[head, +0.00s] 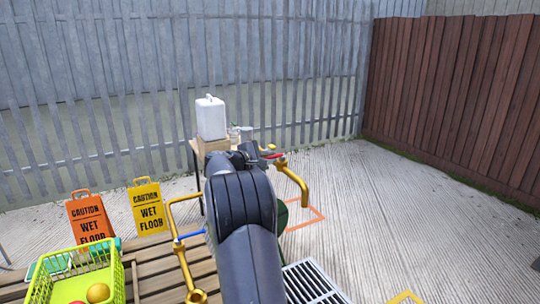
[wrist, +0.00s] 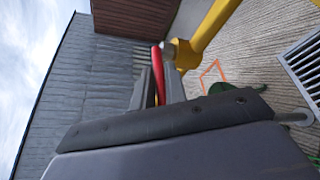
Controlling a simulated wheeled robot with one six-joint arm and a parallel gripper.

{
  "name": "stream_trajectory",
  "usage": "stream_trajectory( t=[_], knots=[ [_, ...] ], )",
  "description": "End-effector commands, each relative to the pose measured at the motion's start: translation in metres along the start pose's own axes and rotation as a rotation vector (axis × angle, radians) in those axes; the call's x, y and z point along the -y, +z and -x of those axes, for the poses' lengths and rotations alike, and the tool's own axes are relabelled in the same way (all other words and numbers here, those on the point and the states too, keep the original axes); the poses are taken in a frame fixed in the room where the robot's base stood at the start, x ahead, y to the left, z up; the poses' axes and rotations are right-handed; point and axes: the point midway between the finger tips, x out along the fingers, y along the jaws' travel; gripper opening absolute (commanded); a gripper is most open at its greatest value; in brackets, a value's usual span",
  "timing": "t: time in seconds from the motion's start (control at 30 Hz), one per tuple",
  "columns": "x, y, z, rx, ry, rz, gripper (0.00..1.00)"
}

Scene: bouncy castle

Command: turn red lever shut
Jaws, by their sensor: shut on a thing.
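The red lever (wrist: 157,62) shows in the wrist view between the two grey fingers of my gripper (wrist: 158,84), which is shut on it. The lever meets the yellow pipe (wrist: 205,32) at a metal valve body. In the head view a bit of the red lever (head: 276,156) shows just past the end of my arm, beside the yellow tap (head: 292,176). My arm hides most of my gripper and part of the pipe there. I cannot tell the exact angle of the lever to the pipe.
A blue lever (head: 191,235) sits on another yellow pipe at left. Two wet floor signs (head: 90,218) (head: 150,208), a green basket (head: 72,283) with balls and a white canister (head: 211,118) stand around. A metal grate (head: 312,284) lies right.

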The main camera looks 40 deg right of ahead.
Motion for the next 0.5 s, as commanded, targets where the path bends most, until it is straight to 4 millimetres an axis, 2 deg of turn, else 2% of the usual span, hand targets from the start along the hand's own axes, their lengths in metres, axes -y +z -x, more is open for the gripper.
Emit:
stream_trajectory(
  t=[0.47, 0.5],
  knots=[
    [0.0016, -0.0036, -0.0011, 0.037, -0.027, -0.008, 0.0],
    [0.0016, -0.0035, -0.0011, 0.037, -0.027, -0.007, 0.16]
  ],
)
